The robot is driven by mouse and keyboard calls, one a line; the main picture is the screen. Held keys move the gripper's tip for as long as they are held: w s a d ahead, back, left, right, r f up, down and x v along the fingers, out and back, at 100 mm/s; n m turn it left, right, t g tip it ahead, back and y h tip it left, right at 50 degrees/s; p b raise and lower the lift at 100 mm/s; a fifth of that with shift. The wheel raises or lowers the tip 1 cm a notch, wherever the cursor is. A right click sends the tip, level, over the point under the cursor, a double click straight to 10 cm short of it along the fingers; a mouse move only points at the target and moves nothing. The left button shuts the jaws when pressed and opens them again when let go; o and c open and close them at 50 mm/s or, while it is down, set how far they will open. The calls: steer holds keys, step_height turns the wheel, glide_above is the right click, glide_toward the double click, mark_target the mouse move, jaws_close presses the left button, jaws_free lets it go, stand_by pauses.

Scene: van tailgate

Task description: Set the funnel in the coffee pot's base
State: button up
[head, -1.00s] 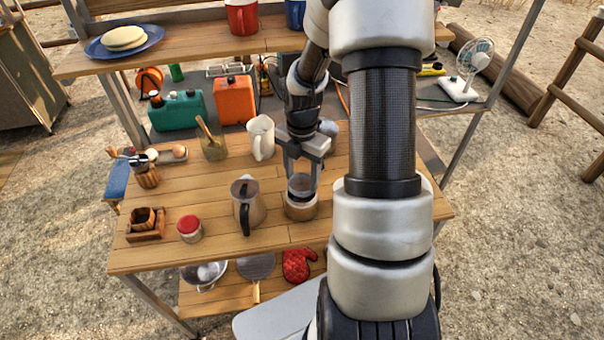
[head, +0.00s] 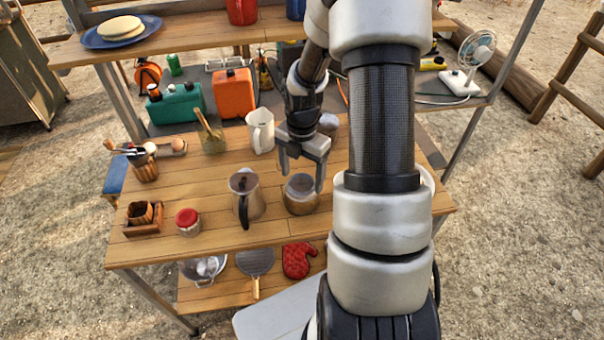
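The coffee pot's base (head: 301,204) is a squat metal vessel standing upright on the wooden table, right of centre. The grey metal funnel (head: 300,184) appears to sit in the base's mouth, with only its top showing; how deep it sits is too small to tell. My gripper (head: 302,177) is just above and behind the base, pointing down, with its fingers spread and nothing between them. The coffee pot's upper part (head: 246,198), metal with a black handle, stands upright just left of the base.
A red-lidded jar (head: 188,222) and a wooden holder (head: 143,218) stand to the left. A white pitcher (head: 260,131) and a jar with a wooden utensil (head: 212,141) stand behind. A shelf (head: 190,44) crosses above the back. The table's front left is partly clear.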

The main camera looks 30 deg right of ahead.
steer(key=shift+r, duration=0.1)
step_height(320, 180, up, 17)
steer(key=p, duration=0.1)
steer(key=shift+r+p, duration=0.15)
steer(key=shift+p, duration=0.2)
steer(key=shift+s, duration=0.1)
stand_by(0.6)
